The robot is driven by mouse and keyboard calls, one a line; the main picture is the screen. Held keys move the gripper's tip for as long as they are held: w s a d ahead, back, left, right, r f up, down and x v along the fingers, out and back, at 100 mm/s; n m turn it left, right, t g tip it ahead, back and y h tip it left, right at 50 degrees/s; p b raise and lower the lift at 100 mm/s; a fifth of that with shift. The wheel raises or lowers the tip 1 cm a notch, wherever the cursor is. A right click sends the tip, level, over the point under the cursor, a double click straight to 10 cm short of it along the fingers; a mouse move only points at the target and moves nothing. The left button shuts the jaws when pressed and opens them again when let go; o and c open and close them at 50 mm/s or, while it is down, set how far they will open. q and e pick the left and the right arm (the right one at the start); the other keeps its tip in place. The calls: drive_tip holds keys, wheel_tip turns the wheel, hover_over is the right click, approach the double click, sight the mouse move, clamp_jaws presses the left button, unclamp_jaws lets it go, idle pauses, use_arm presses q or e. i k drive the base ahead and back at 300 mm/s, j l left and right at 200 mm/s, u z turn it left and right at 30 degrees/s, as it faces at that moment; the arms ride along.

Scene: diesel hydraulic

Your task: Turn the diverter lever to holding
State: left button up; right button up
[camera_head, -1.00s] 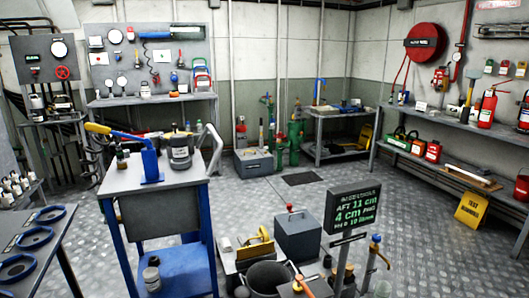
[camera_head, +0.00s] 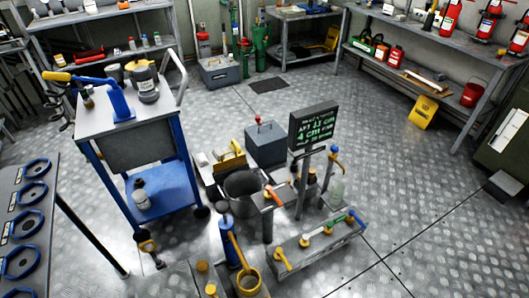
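No label in view marks which lever is the diverter lever. A short post in the middle carries an orange-red handle (camera_head: 272,191) on a grey flat top. In front of it, a low grey manifold bench (camera_head: 312,257) carries several small yellow, green and blue handles; the nearest yellow handle (camera_head: 282,260) is at its left end. A grey box (camera_head: 265,146) behind has a small lever with a red knob (camera_head: 257,117). I cannot read any holding mark. Neither gripper is in view.
A dark sign (camera_head: 314,127) with green text stands on a post behind the manifold. A black bucket (camera_head: 243,186) and blue pump (camera_head: 231,243) stand left of the manifold. A blue-legged cart (camera_head: 120,116) stands further left. The plate floor at right is mostly clear.

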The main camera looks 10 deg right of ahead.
sight(269, 187)
drive_tip(key=i+l+z, duration=0.3)
drive_tip(key=l, duration=0.25)
drive_tip(key=i+l+z, duration=0.25)
drive_tip(key=i+l, duration=0.2)
drive_tip(key=i, duration=0.15)
